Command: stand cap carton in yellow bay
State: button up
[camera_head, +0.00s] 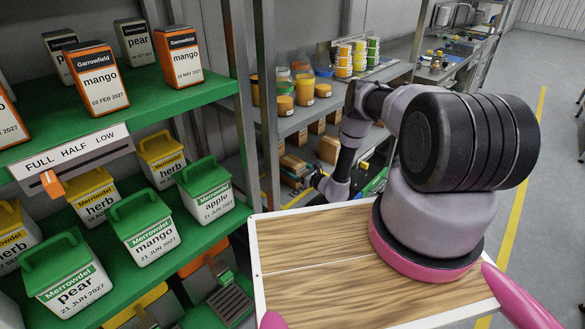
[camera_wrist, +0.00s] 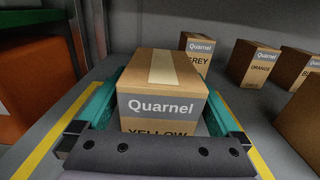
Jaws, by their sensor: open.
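A brown cap carton (camera_wrist: 162,77) labelled "Quarnel" and "YELLOW" stands upright in the wrist view, with a pale tape strip on top. My gripper (camera_wrist: 168,100) is open, with its green fingers on both sides of the carton. Whether the fingers touch it I cannot tell. The lower part of the label is hidden by my gripper's dark palm. Yellow lines (camera_wrist: 62,122) run on the grey shelf to the left and right of the carton, so it stands between them.
In the wrist view, several other Quarnel cartons, one marked ORANGE (camera_wrist: 253,64), stand to the right. An orange box (camera_wrist: 35,85) is on the left. In the head view, green shelves (camera_head: 120,105) hold labelled containers, and yellow tubs (camera_head: 305,90) stand on the grey rack above my arm's end.

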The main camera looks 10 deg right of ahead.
jog(key=v, duration=1.2)
jog(key=shift+s+r, duration=0.1)
